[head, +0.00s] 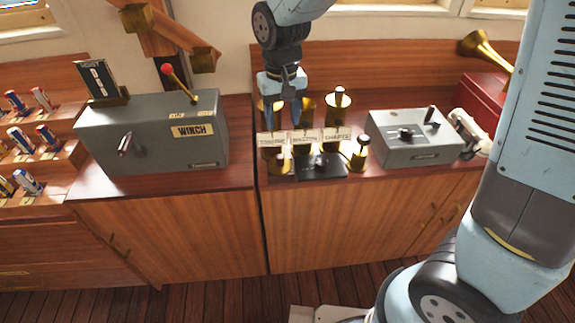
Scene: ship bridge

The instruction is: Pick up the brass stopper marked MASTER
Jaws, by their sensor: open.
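A group of brass speaking tubes stands on the wooden counter, with small pale label plates (304,140) across the front. The lettering is too small to read surely, so I cannot tell which is marked MASTER. A brass stopper (339,98) with a knob sits on top of the right tube. Another brass knobbed piece (357,155) stands at the right front, and a low brass piece (279,163) is at the left front. My gripper (284,122) points down, open and seemingly empty, over the left and middle tubes. Its fingers partly hide what is behind them.
A dark block (322,165) lies in front of the labels. A grey control box (412,138) with a lever stands to the right, near a white handset (467,135) and a red box (484,100). A grey WINCH box (152,132) is at left. Little counter is bare.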

